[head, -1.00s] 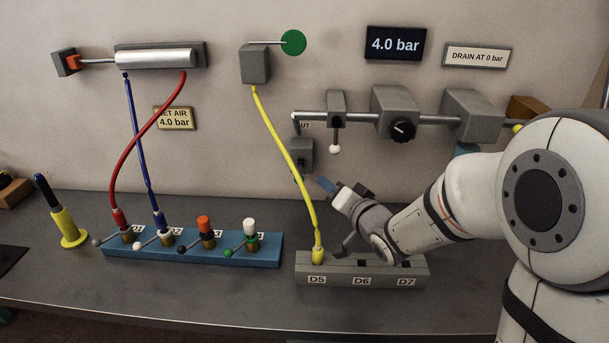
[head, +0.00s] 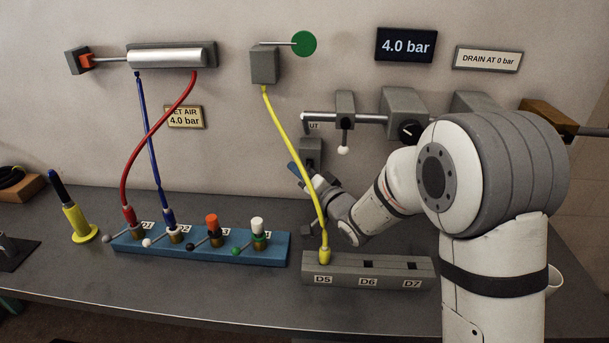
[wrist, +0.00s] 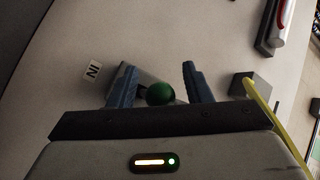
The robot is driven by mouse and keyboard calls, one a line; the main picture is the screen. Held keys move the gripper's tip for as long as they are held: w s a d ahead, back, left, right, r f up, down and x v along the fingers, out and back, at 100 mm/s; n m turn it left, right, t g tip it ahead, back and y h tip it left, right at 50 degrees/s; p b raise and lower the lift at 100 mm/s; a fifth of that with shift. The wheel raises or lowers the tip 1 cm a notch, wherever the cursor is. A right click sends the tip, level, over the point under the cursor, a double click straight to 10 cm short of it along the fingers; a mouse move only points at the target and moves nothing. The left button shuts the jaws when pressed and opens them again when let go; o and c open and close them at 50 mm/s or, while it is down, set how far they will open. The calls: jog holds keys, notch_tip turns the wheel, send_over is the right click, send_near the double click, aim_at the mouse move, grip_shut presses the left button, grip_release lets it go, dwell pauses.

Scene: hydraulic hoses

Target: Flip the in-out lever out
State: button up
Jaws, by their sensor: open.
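The in-out lever sits on a small grey box (head: 311,150) on the wall, under a label partly hidden so that only "UT" reads. In the wrist view its green knob (wrist: 160,93) lies between my two blue fingers, with a gap to each. A label reading "IN" (wrist: 92,70) is on the wall left of the fingers. My gripper (wrist: 160,82) is open around the knob. In the head view my gripper (head: 310,178) is just below the box and hides the knob.
A yellow hose (head: 279,135) runs down to the grey D5 block (head: 345,281), passing in front of my gripper. A white-tipped lever (head: 344,150) hangs to the right of the box. A blue block (head: 200,252) with several ports stands left.

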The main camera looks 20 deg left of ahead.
jog(key=shift+c, duration=0.3)
jog(key=c, duration=0.9)
grip_shut()
jog(key=shift+r, duration=0.1)
